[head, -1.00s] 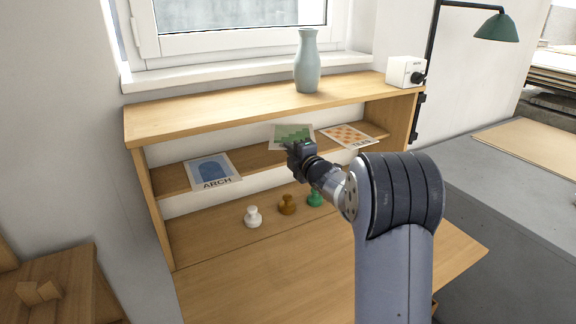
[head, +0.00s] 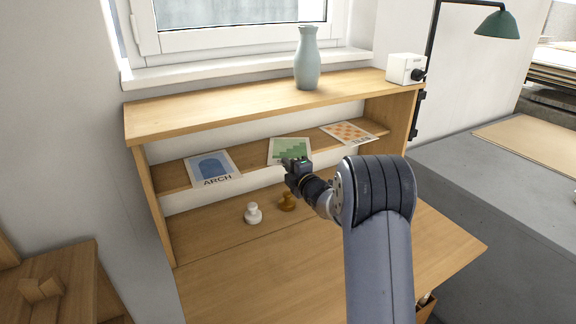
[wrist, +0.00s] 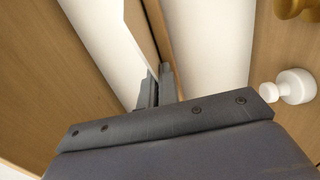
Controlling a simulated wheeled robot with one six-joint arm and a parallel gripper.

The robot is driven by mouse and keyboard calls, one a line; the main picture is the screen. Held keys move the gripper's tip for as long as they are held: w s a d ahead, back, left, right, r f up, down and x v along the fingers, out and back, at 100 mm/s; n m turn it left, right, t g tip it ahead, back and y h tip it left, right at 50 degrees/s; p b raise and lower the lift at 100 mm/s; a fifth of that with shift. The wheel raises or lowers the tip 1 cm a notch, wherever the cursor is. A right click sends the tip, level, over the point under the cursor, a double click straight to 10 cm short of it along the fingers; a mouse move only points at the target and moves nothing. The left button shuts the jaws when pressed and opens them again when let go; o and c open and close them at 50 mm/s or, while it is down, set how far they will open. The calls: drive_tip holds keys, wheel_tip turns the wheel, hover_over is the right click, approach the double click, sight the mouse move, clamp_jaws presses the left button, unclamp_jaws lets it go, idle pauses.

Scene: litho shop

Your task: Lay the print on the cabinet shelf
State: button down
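A print with a green stepped picture (head: 289,149) is at the middle of the cabinet's shelf (head: 251,160). My gripper (head: 293,164) is at the print's near edge, in front of the shelf. In the wrist view the fingers (wrist: 156,88) are close together, and the pale sheet (wrist: 141,40) runs in between them. I cannot tell whether the print touches the shelf board. A blue ARCH print (head: 212,168) lies on the shelf to the left, and an orange checkered print (head: 349,132) lies to the right. Both overhang the front edge slightly.
Below the shelf stand a white knob-shaped piece (head: 253,214) and a brown one (head: 287,202). A vase (head: 307,60) and a white box (head: 404,69) stand on the cabinet top above. A green lamp (head: 497,26) is at the right.

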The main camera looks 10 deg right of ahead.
drive_tip(key=c, duration=1.7)
unclamp_jaws()
drive_tip(key=shift+f, duration=0.1)
